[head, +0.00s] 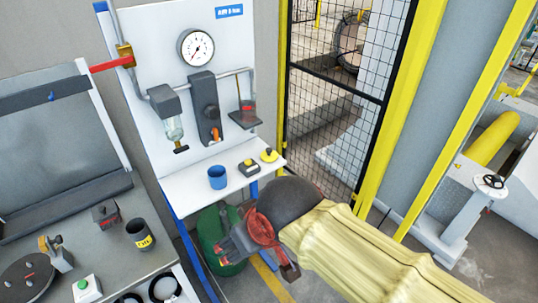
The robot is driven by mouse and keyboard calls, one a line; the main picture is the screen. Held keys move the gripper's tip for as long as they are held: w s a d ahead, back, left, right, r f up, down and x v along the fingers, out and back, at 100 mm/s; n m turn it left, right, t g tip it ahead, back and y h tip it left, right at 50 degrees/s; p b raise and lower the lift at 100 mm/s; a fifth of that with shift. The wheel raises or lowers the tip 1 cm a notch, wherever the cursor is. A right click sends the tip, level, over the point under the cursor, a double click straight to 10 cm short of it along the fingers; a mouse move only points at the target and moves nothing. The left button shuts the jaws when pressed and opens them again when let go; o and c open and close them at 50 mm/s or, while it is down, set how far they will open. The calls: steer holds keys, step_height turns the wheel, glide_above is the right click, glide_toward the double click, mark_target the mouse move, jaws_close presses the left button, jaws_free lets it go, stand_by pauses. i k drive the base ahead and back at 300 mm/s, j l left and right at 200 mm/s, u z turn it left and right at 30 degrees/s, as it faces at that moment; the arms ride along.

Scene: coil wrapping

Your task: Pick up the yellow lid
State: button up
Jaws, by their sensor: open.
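The yellow lid (269,156), a small round piece with a dark knob, sits near the right end of the white shelf (200,190) in the head view. My gripper (224,246) is below and in front of the shelf, apart from the lid and lower in the picture. Its dark fingers point to the left and look empty. The gripper is open. My pale-sleeved arm comes in from the lower right.
A white panel with a gauge (197,48) rises behind. A green drum (213,225) stands below the shelf, behind my gripper. A grey workbench (110,240) is at left.

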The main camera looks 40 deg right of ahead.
mark_target(268, 156)
steer(key=i+z, duration=0.35)
steer(key=i+j+z, duration=0.1)
steer(key=i+z, duration=0.3)
steer(key=i, duration=0.05)
